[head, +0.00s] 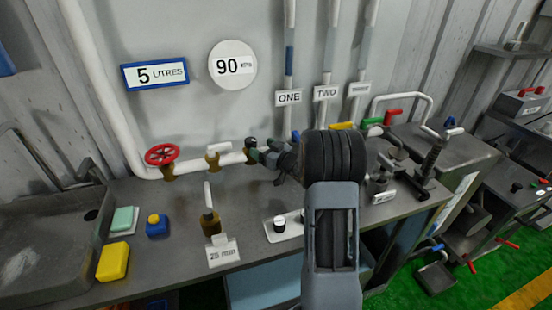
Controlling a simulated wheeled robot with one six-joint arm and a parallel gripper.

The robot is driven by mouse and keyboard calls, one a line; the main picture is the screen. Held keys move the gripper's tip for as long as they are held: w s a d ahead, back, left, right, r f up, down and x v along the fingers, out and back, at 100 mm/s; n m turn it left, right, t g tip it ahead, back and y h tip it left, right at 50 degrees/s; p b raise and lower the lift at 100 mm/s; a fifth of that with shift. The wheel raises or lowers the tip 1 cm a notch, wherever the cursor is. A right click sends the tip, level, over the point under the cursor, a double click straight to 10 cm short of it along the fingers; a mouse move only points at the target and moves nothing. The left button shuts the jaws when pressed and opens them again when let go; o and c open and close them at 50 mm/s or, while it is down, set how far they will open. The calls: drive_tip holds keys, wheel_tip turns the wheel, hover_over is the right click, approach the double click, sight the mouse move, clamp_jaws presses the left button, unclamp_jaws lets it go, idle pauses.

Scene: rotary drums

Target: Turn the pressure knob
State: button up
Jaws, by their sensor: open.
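My arm comes up from the bottom right of centre in the head view. My gripper (266,155) points left, open, at the right end of the white wall pipe. A brass valve with a small dark knob (251,143) sits there, right at the fingertips. I cannot tell whether the fingers touch it or stand around it. A round sign reading 90 (232,65), its unit too small to read surely, hangs above. No knob in view is clearly marked as the pressure knob. Part of the pipe behind my gripper is hidden.
A red handwheel (162,155) and a white-handled valve (214,154) sit on the same pipe. Clamps and tools crowd the right.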

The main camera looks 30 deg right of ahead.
drive_tip(key=b+v, duration=0.1)
drive_tip(key=v, duration=0.6)
drive_tip(key=shift+r, duration=0.1)
idle(0.4)
drive_tip(key=s+a+r+m+g+h, duration=0.3)
drive_tip(key=a+r+m+g+h, duration=0.15)
drive_tip(key=h, duration=0.35)
drive_tip(key=s+a+f+g+y, duration=0.1)
drive_tip(key=s+a+g, duration=0.3)
drive_tip(key=s, duration=0.6)
drive_tip(key=s+a+f+g+y, duration=0.1)
drive_tip(key=s+a+f+g, duration=0.2)
drive_tip(key=s+a, duration=0.6)
drive_tip(key=shift+s+a+n+g, duration=0.4)
drive_tip(key=shift+s+g, duration=0.3)
drive_tip(key=shift+g, duration=0.25)
drive_tip(key=shift+d, duration=0.1)
idle(0.8)
